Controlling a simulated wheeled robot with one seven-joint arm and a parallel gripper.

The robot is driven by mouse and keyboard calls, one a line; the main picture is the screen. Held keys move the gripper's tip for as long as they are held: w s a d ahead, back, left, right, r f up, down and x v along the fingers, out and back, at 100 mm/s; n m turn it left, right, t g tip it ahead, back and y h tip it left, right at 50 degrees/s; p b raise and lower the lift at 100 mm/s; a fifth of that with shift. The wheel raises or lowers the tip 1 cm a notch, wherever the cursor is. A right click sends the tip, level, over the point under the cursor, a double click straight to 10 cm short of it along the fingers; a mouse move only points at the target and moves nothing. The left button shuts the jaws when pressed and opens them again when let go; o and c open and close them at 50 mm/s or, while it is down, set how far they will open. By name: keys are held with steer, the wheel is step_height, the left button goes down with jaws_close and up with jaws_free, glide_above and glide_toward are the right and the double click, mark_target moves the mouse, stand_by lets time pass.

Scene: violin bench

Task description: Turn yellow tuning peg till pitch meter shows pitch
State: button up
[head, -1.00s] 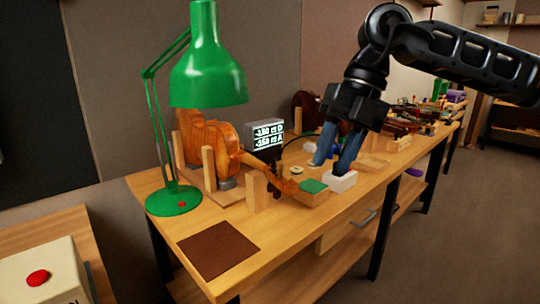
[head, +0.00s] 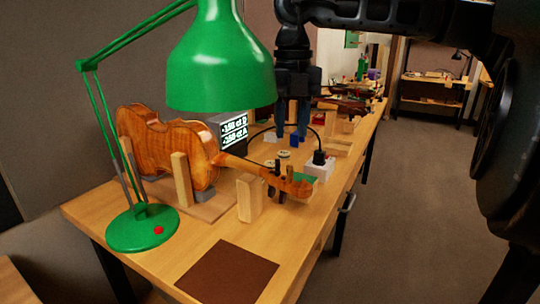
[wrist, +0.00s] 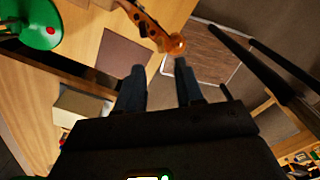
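The violin (head: 165,145) stands on its side in a wooden cradle on the bench, its neck pointing right to the scroll (head: 300,188). Dark pegs (head: 270,182) show at its pegbox; I cannot make out which is yellow. The scroll also shows in the wrist view (wrist: 174,46), just beyond my fingertips and apart from them.
The green lamp (head: 222,70) stands in front of the violin. A wooden post (head: 250,198) stands near the neck. A white box (head: 320,168) with a dark plug and cable is behind the scroll. A brown mat (head: 228,274) lies flat at the front.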

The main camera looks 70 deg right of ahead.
mark_target(290, 165)
step_height(290, 165, down, 8)
steer(key=shift+r+p, duration=0.2)
steer(key=shift+p, duration=0.1)
jaws_close()
stand_by(0.3)
